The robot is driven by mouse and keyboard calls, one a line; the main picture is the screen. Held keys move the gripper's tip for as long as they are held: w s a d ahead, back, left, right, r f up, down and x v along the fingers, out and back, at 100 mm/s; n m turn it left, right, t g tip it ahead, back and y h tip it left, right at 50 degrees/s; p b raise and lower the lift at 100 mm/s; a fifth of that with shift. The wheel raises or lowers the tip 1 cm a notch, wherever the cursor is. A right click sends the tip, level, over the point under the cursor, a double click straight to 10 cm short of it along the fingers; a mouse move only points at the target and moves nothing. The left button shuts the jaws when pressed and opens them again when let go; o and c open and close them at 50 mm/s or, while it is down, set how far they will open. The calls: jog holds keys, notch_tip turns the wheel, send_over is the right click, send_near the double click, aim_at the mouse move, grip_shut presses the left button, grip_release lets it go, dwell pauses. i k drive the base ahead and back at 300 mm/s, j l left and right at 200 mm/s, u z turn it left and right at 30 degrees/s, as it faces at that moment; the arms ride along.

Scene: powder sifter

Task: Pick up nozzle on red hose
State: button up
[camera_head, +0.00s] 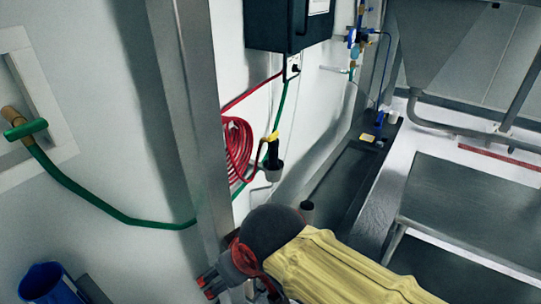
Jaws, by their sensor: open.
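The red hose (237,142) hangs in a coil on the white wall, just right of a grey metal post. A nozzle with a yellow top and black body (272,150) is right beside the coil, upright above a grey cup-like holder (273,173). My gripper (208,287) is low in the picture, below and left of the nozzle and apart from it. It is open, with small red-tipped ends near the foot of the post. My dark wrist and yellow-sleeved arm hide part of it.
The grey post (190,100) stands between my left side and the hose. A green hose (110,210) runs across the left wall. A blue bin (47,284) is at bottom left. A black box (287,22) hangs above. Metal framing and a hopper (437,40) fill the right.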

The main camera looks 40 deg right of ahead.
aim_at(273, 165)
jog(key=i+l+z, duration=0.1)
jog(key=l+z, duration=0.35)
jog(key=i+l+z, duration=0.1)
jog(key=l+z, duration=0.3)
jog(key=i+l+z, duration=0.15)
jog(key=z, duration=0.3)
